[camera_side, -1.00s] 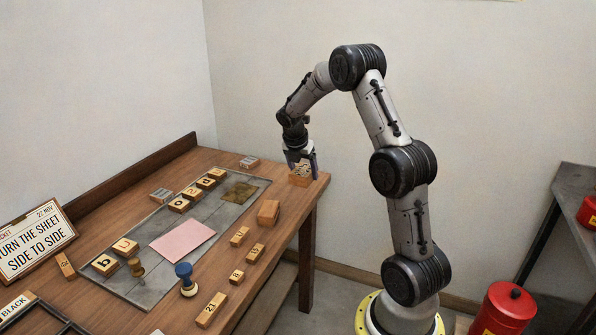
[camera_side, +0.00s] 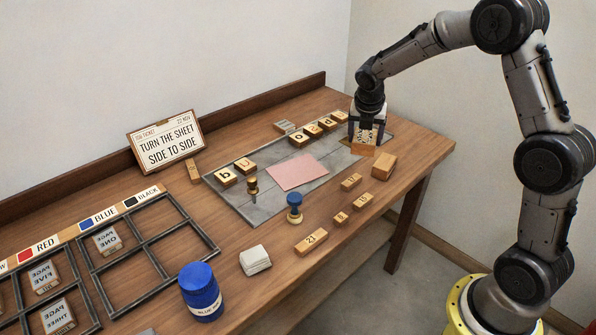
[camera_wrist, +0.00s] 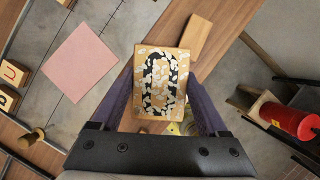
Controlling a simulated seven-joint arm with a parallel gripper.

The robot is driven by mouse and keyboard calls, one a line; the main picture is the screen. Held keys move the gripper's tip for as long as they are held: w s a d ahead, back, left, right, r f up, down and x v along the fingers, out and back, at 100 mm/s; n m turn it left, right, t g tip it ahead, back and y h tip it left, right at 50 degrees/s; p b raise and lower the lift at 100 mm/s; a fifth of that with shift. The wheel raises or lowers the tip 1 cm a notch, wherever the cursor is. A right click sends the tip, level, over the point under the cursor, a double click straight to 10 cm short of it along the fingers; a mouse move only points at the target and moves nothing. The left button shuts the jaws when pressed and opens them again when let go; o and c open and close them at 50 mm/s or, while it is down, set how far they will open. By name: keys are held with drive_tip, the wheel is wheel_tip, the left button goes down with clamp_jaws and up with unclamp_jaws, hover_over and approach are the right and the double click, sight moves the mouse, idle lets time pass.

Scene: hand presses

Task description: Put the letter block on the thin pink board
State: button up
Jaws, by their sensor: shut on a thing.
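My gripper (camera_side: 367,130) is shut on the wooden letter block (camera_side: 362,150). In the wrist view the block (camera_wrist: 161,82) sits between my two fingers (camera_wrist: 160,105), its face showing a dark ring-like character covered with white flecks. The thin pink board (camera_side: 297,172) lies flat on the grey slab, to the left of my gripper in the side view and apart from it. It also shows at upper left in the wrist view (camera_wrist: 86,62). In the side view my gripper appears over the slab's right end; its exact height is hard to tell.
Several letter blocks (camera_side: 312,130) line the grey slab's (camera_side: 262,202) back edge. A plain wooden block (camera_side: 383,166) and small number blocks (camera_side: 351,182) lie in front. A blue-topped stamp (camera_side: 294,207) and a brass-coloured knob (camera_side: 252,187) stand near the board. The board's top is bare.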

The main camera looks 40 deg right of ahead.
drive_tip(key=w+a+n+t, duration=0.1)
drive_tip(key=w+a+n, duration=0.15)
drive_tip(key=a, duration=0.75)
hover_over(298, 168)
drive_tip(key=s+a, duration=0.1)
drive_tip(key=shift+y, duration=0.3)
wheel_tip(298, 168, down, 9)
drive_tip(key=shift+s+f, duration=0.1)
drive_tip(key=shift+w+f, duration=0.2)
drive_tip(key=shift+f, duration=1.5)
drive_tip(key=shift+f, duration=0.15)
drive_tip(key=o, duration=1.4)
drive_tip(key=shift+c, duration=0.2)
drive_tip(key=v, duration=1.2)
drive_tip(key=shift+r, duration=0.2)
